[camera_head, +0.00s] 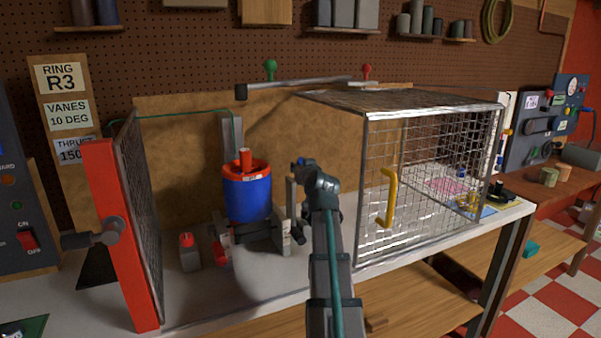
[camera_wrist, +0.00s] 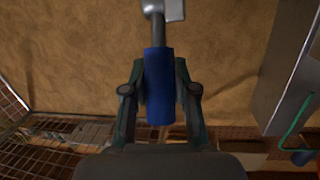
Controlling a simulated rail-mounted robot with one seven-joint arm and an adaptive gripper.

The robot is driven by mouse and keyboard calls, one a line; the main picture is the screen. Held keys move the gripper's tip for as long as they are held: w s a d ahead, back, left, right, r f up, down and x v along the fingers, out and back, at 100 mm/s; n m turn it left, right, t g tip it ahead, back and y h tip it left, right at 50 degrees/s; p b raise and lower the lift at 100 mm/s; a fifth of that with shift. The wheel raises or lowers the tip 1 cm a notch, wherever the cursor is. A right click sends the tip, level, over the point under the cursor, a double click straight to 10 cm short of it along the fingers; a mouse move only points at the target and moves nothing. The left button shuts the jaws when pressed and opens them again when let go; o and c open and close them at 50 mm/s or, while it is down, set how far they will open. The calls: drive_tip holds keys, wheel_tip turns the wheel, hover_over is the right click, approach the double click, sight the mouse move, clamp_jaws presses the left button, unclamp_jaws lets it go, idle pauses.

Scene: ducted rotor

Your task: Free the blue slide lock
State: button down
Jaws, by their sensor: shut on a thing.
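The blue slide lock (camera_wrist: 158,85) shows in the wrist view as an upright blue sleeve on a grey rod (camera_wrist: 157,28). A pale block (camera_wrist: 172,8) sits at the rod's far end. My gripper (camera_wrist: 160,92) is shut on the blue sleeve, one finger on each side. In the head view, my gripper (camera_head: 302,168) is at the middle, beside a light upright post (camera_head: 291,195). There my gripper and arm hide most of the lock, with only a small blue bit visible.
A blue ducted rotor with a red rim (camera_head: 247,195) stands left of my gripper. A wire mesh cage (camera_head: 430,180) with a yellow handle (camera_head: 387,198) is at the right. A red-framed mesh panel (camera_head: 120,235) stands at the left. A bar (camera_head: 300,86) runs overhead.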

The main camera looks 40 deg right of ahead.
drive_tip(key=c, duration=0.9)
unclamp_jaws()
drive_tip(key=shift+s, duration=0.15)
drive_tip(key=v, duration=1.1)
drive_tip(key=shift+s+a, duration=0.25)
drive_tip(key=shift+s, duration=0.1)
drive_tip(key=shift+d+h, duration=0.1)
drive_tip(key=shift+h, duration=0.2)
